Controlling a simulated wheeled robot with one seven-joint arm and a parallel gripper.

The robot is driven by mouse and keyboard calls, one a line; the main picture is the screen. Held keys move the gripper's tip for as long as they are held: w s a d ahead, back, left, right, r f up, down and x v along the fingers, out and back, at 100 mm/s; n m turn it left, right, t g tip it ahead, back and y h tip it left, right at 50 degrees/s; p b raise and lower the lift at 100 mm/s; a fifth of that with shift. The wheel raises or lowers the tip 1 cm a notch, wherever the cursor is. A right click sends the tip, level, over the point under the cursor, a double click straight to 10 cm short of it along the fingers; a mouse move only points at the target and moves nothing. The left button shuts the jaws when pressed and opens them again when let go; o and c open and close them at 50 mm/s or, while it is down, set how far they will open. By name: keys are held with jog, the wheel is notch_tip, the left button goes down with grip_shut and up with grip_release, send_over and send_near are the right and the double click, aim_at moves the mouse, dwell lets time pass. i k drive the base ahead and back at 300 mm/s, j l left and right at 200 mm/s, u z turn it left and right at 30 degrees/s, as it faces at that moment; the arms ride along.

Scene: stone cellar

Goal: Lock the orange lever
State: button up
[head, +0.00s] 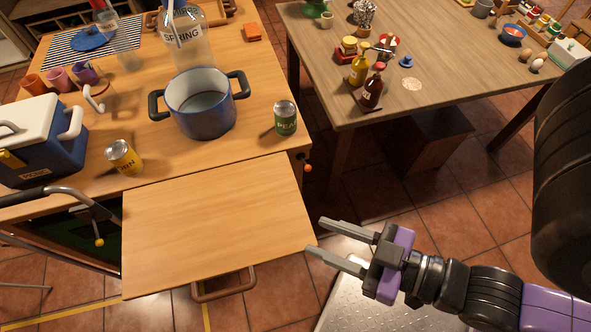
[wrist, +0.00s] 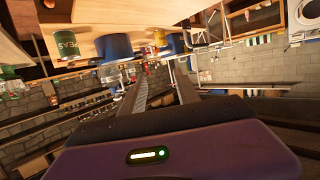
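The orange lever shows as a small orange knob (head: 308,168) at the right front corner of the left wooden table, beside the raised wooden leaf (head: 215,220). A short dark part sits just above the knob; the rest of the lever is too small to make out. My gripper (head: 316,236) is in front of the table, below the orange knob in the head view and apart from it. Its two grey fingers are spread with nothing between them. The fingers also show in the wrist view (wrist: 158,80), where I cannot clearly make out the lever.
The leaf has a brown handle (head: 224,284) at its front. A lever with a yellow knob (head: 99,242) hangs at its left. A blue pot (head: 201,117), green can (head: 286,118) and yellow can (head: 123,157) stand on the table. A second table (head: 440,95) is behind right; tiled floor lies between.

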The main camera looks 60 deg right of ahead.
aim_at(308, 168)
jog(key=k+l+u, duration=0.25)
jog(key=l, duration=0.3)
jog(key=k+l+u, duration=0.3)
jog(key=l, duration=0.2)
jog(key=k+l+u, duration=0.25)
jog(key=k+l, duration=0.15)
